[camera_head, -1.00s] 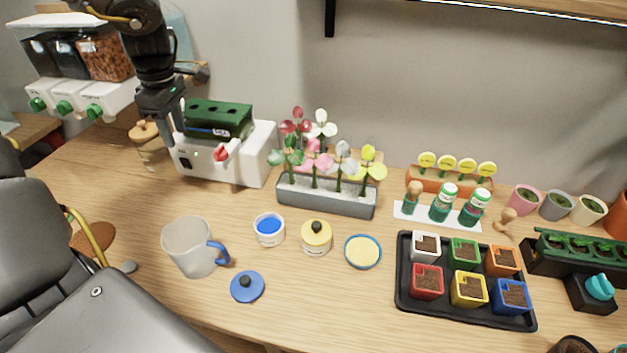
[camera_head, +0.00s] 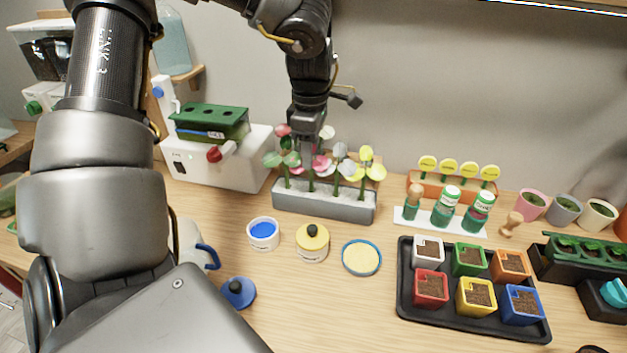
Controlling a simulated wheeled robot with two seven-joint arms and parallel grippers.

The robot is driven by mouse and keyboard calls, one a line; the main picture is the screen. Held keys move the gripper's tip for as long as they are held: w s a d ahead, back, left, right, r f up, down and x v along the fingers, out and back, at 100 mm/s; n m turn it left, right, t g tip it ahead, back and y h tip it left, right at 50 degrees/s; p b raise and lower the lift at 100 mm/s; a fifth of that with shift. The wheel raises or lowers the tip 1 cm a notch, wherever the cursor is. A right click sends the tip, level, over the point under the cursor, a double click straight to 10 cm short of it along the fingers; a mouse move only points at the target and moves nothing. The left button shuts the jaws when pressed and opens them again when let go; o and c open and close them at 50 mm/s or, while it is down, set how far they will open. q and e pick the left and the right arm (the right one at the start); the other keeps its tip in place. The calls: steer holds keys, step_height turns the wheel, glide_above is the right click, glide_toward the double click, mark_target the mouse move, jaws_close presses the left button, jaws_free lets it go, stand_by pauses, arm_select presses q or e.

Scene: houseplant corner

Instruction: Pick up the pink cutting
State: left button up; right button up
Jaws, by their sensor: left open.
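The pink cutting (camera_head: 321,164) stands upright in the grey planter (camera_head: 325,206), between the green cutting (camera_head: 290,160) and the pale grey-blue cutting (camera_head: 345,168). My left gripper (camera_head: 308,152) points down over the planter, right at the pink cutting's head. It is open, and its fingers partly hide the pink flower. I cannot tell whether the stem is between the fingers. The yellow cutting (camera_head: 367,165) stands at the planter's right end. My right gripper is out of view.
A white machine with a green top (camera_head: 210,122) stands left of the planter. In front are a blue-filled jar (camera_head: 263,234), a yellow jar (camera_head: 313,243) and a yellow dish (camera_head: 361,257). A black tray of pots (camera_head: 405,300) and bottles (camera_head: 446,205) lie to the right.

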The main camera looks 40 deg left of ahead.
mark_target(311, 174)
arm_select(q)
steer(key=shift+f, duration=1.3)
steer(key=f, duration=0.2)
steer(key=f+p, duration=0.1)
steer(key=shift+w+a+f, duration=0.15)
steer(key=shift+w+f, duration=0.05)
steer(key=shift+f, duration=0.5)
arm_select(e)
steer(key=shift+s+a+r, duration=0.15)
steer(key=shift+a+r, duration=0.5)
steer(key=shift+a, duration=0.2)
arm_select(q)
jaws_close()
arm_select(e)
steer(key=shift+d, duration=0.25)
